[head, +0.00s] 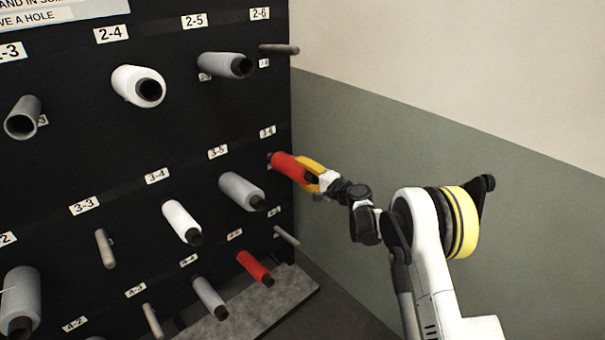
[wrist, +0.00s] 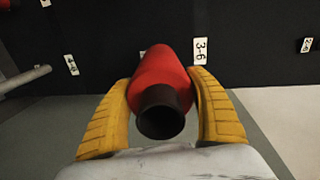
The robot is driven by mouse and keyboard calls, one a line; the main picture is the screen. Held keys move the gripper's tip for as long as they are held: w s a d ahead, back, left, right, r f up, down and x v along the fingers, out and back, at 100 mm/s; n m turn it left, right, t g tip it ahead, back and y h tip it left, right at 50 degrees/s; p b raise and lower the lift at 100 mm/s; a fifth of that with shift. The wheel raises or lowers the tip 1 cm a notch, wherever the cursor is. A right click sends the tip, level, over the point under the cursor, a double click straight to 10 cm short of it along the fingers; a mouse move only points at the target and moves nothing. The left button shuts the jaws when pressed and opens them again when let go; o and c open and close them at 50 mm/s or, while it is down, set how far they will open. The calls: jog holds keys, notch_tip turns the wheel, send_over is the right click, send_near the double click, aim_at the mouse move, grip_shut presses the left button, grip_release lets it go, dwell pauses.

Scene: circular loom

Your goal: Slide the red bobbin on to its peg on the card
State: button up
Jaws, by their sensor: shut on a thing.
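The red bobbin (head: 288,166) is in my gripper (head: 308,173), at the right edge of the black card (head: 120,155), just below the label 3-6 (head: 267,131). In the wrist view the red bobbin (wrist: 163,75) lies between the two yellow fingers of my gripper (wrist: 163,82), its dark core end facing the camera. Its far end points at the card beside the label 3-6 (wrist: 200,51). The bobbin hides the peg at 3-6. I cannot tell whether the peg is inside the bobbin or whether the bobbin touches the card.
Bare pegs stick out at 2-6 (head: 280,49) above and 4-6 (head: 286,236) below. A grey bobbin (head: 241,191) sits to the left, and another red bobbin (head: 254,267) hangs lower. A grey-green wall (head: 450,140) stands on the right, with free room before it.

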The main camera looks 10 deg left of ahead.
jog(key=shift+w+a, duration=0.1)
jog(key=shift+a, duration=0.05)
jog(key=shift+w+a, duration=0.1)
jog(key=o, duration=1.5)
jog(key=v, duration=1.2)
